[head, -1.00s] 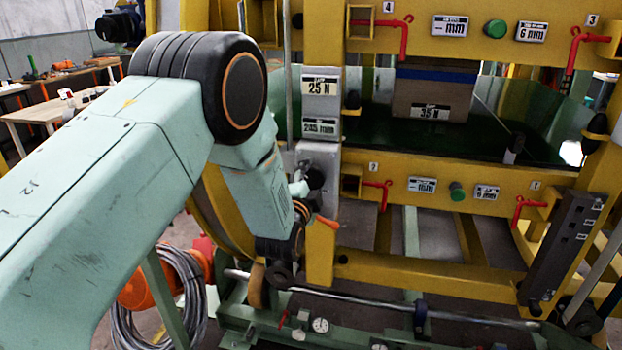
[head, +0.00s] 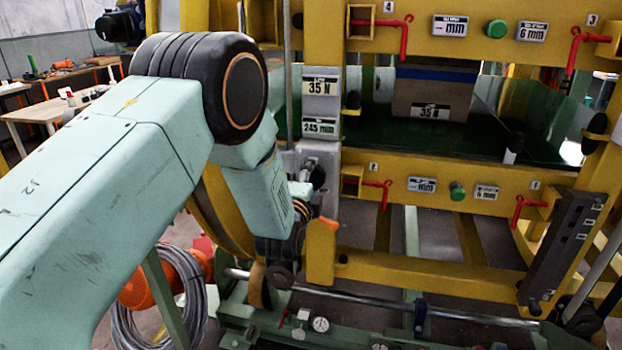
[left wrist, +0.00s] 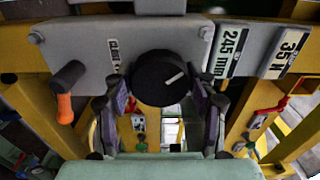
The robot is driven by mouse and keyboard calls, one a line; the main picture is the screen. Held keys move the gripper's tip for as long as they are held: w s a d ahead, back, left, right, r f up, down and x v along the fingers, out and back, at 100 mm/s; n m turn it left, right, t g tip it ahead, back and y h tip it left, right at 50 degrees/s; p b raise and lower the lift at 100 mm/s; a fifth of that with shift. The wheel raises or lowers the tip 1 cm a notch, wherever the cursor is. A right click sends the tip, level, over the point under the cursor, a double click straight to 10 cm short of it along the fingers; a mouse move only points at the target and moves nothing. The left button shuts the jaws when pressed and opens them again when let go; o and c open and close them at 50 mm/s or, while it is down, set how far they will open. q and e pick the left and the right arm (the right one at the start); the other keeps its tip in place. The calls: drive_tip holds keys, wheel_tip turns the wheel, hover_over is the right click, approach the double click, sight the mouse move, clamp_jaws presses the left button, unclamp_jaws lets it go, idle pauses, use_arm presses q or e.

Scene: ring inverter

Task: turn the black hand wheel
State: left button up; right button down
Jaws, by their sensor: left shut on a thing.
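The black hand wheel (left wrist: 160,78) is a round knob with a white mark on its face, on a grey panel (left wrist: 90,45) in the left wrist view. The mark points to the right and slightly up. My left gripper (left wrist: 160,92) has a finger on each side of the wheel and is shut on it. In the head view my left gripper (head: 300,205) is at the grey box on the yellow frame, and my arm partly hides it. Readouts beside the wheel show 245 mm (left wrist: 228,50) and 35 N (left wrist: 287,52). My right gripper is not in view.
A lever with an orange handle (left wrist: 65,108) is close beside the wheel. Yellow beams (head: 450,182) carry red hooked handles (head: 525,208) and green knobs (head: 457,191). A coiled cable (head: 165,300) hangs below my arm.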

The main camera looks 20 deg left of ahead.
use_arm(q)
drive_tip(key=o, duration=1.2)
drive_tip(key=shift+c, duration=0.2)
drive_tip(key=shift+s, duration=0.1)
drive_tip(key=s+d, duration=0.1)
drive_tip(key=s, duration=1)
drive_tip(key=shift+s, duration=0.4)
drive_tip(key=shift+d, duration=0.1)
drive_tip(key=shift+w+a, duration=0.2)
drive_tip(key=shift+w, duration=1.8)
drive_tip(key=shift+w+a, duration=0.2)
drive_tip(key=shift+w, duration=1.8)
drive_tip(key=shift+w+a, duration=0.2)
drive_tip(key=shift+w, duration=1.8)
